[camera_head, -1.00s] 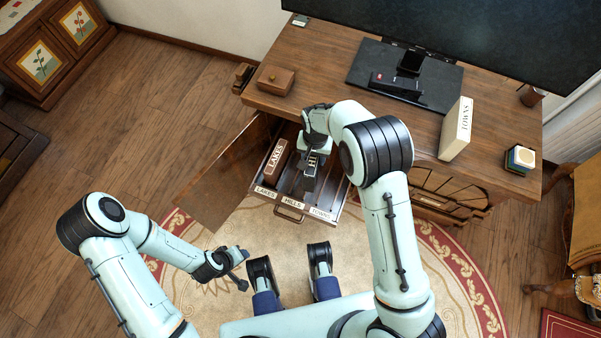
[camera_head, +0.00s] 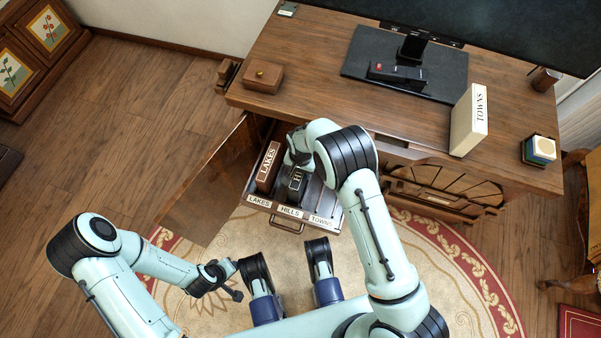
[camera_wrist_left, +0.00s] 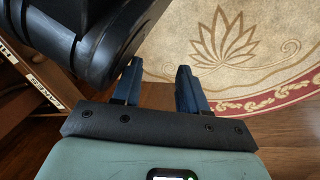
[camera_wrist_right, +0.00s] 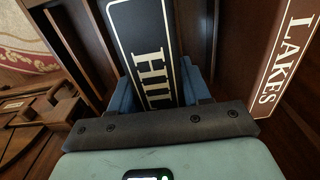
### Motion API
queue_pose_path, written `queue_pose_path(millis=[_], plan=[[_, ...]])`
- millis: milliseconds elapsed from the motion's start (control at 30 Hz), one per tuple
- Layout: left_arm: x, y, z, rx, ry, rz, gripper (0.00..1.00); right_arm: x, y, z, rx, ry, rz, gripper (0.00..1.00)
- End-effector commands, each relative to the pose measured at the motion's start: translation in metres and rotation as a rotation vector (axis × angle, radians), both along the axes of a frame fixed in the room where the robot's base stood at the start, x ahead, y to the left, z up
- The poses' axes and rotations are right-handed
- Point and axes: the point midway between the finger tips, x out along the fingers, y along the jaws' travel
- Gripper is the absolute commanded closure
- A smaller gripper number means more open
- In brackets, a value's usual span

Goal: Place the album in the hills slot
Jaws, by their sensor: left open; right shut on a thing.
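The dark album (camera_head: 296,181) with a pale border and pale letters, of which "HI" reads, stands in or just over the middle of the open drawer (camera_head: 327,198), behind the HILLS label (camera_head: 289,211). My right gripper (camera_head: 297,162) is shut on it. In the right wrist view the album (camera_wrist_right: 147,50) sits between the blue fingers (camera_wrist_right: 158,88). Its lower end is hidden, so I cannot tell if it touches the drawer floor. My left gripper (camera_head: 232,280) is open and empty above the rug; its fingers (camera_wrist_left: 160,88) show apart in the left wrist view.
The brown LAKES album (camera_head: 267,167) stands in the drawer's left slot. The TOWNS slot label (camera_head: 322,220) is at right. The cream TOWNS album (camera_head: 469,120) stands on the desk (camera_head: 330,80) near a monitor stand. An open door panel (camera_head: 205,185) flanks the drawer's left.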

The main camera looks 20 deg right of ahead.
Motion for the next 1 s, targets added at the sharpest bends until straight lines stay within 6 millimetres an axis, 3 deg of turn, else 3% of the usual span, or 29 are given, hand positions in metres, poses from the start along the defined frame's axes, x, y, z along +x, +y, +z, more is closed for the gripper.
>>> queue_pose_path(millis=[100,567,600,667,1000], plan=[[-0.011,0.002,-0.011,-0.001,0.038,0.004,0.57,0.001,-0.001,-0.019,0.0,0.0,-0.001,1.0],[-0.016,0.002,-0.014,-0.003,0.054,0.005,0.57,0.001,0.0,-0.022,0.0,-0.002,0.0,1.0],[-0.016,0.003,-0.014,-0.003,0.055,0.004,0.57,0.0,0.0,-0.023,-0.001,-0.001,0.0,0.43],[-0.016,0.003,-0.013,-0.003,0.054,0.005,0.57,0.0,0.0,-0.022,-0.001,-0.001,0.0,0.27],[-0.014,0.002,-0.011,-0.002,0.048,0.004,0.57,0.0,0.0,-0.02,-0.001,-0.001,0.0,0.27]])
